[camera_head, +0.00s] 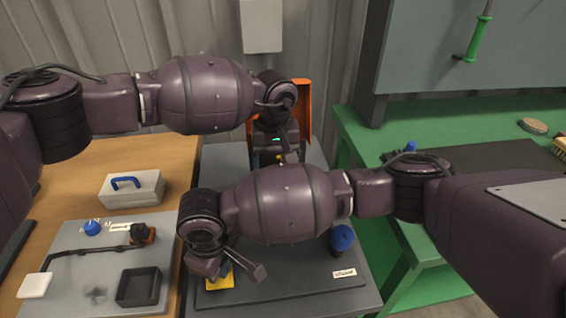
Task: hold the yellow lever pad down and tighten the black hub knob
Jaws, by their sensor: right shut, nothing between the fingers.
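The yellow lever pad (219,281) shows at the front left of the dark grey stand plate (300,290), partly covered by my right gripper. My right gripper (228,267) is shut and empty, pointing down right at the pad; I cannot tell whether it touches it. My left gripper (286,152) is at the back of the stand, in front of an orange guard (304,98). Its fingers are small and partly hidden, so their opening is unclear. I cannot make out the black hub knob; the arms cover the middle of the stand.
A blue knob (342,237) stands at the plate's right. On the left bench are a grey board (75,265) with a black tray (139,287), a blue knob (92,228) and a white pad (35,286). A blue-handled block (132,189) lies behind. A green bench (355,135) is right.

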